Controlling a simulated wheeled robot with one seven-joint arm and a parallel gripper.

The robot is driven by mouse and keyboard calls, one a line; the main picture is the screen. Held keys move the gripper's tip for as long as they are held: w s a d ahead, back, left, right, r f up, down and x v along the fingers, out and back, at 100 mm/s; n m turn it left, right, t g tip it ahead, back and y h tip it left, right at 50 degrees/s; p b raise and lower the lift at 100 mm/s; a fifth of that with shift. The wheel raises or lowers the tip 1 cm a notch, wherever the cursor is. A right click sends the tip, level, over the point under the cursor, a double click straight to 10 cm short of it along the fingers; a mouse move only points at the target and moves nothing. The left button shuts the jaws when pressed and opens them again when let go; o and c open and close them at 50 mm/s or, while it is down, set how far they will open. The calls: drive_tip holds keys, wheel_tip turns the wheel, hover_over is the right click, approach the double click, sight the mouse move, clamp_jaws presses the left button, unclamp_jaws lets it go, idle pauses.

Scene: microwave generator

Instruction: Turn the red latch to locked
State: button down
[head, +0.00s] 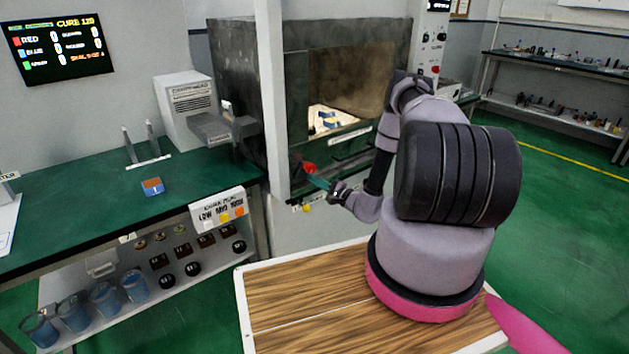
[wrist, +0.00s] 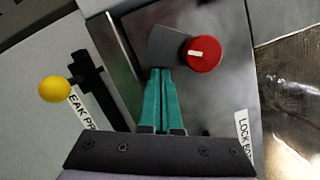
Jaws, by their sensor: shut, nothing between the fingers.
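The red latch is a round red knob with a white mark. In the wrist view the red latch (wrist: 204,54) sits right of centre on a dark grey backing. In the head view the red latch (head: 309,168) is at the lower front of the dark oven box. My gripper (wrist: 158,72) has teal fingers pressed together, empty, with the tips left of and just below the knob, apart from it in the picture. In the head view the gripper (head: 312,180) reaches in at the latch from the right. A label (wrist: 243,135) reading "LOCK" is partly cut off.
A yellow knob (wrist: 54,89) sits on a black slide at the left in the wrist view. A pale upright post (head: 272,95) stands just left of the latch. The oven box (head: 290,60) has a window above. A green bench (head: 90,190) is at the left.

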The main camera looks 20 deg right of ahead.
sight(297, 177)
drive_tip(key=shift+s+a+f+m, duration=0.1)
drive_tip(key=shift+a+m, duration=0.15)
drive_tip(key=shift+m, duration=0.35)
drive_tip(key=a+m, duration=0.1)
drive_tip(key=m, duration=0.1)
drive_tip(key=m+t, duration=0.1)
drive_tip(key=m, duration=0.2)
drive_tip(key=s+a+m+t+h, duration=0.1)
drive_tip(key=m, duration=0.1)
drive_tip(key=shift+a, duration=0.35)
drive_tip(key=m, duration=0.2)
drive_tip(key=a+r+m+t+h, duration=0.1)
drive_tip(key=m, duration=0.1)
drive_tip(key=a+m+h, duration=0.1)
drive_tip(key=m, duration=0.2)
drive_tip(key=shift+s+r, duration=0.35)
drive_tip(key=shift+r, duration=0.05)
drive_tip(key=m, duration=0.2)
drive_tip(key=r+m+h, duration=0.1)
drive_tip(key=shift+s+a+m+t, duration=0.1)
drive_tip(key=shift+a+m+t, duration=0.3)
drive_tip(key=shift+a+r, duration=0.1)
drive_tip(key=shift+r, duration=0.3)
drive_tip(key=shift+s, duration=0.1)
